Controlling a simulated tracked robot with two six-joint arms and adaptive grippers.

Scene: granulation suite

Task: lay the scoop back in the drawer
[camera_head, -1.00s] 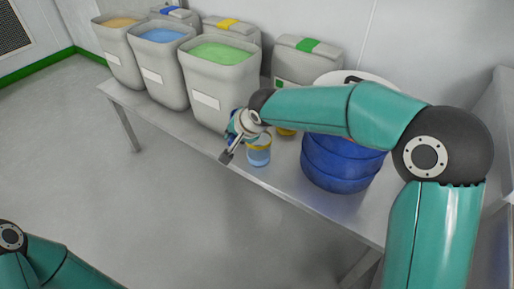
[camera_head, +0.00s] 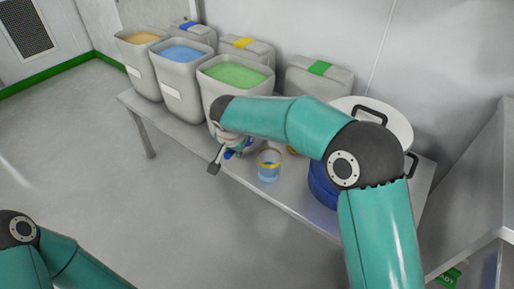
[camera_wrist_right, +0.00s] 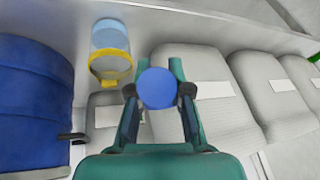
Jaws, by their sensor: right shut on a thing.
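My right gripper (camera_head: 222,160) hangs by the front edge of the steel table (camera_head: 246,176), left of a clear cup. Its fingers (camera_wrist_right: 159,95) are shut on the blue scoop (camera_wrist_right: 157,88). In the right wrist view the scoop shows as a round blue face between the fingertips; the rest of its shape is hidden. In the head view only a small blue patch of the scoop (camera_head: 229,154) shows beside the gripper. My left arm shows at the lower left, but its gripper is out of view. I cannot make out the drawer in either view.
The clear cup (camera_head: 269,171) with a yellow rim stands near the table's front edge. A blue drum (camera_head: 322,187) stands right of it, partly behind my right arm. Open bins of orange, blue and green material (camera_head: 235,74) line the table. A grey cabinet (camera_head: 472,205) stands at right.

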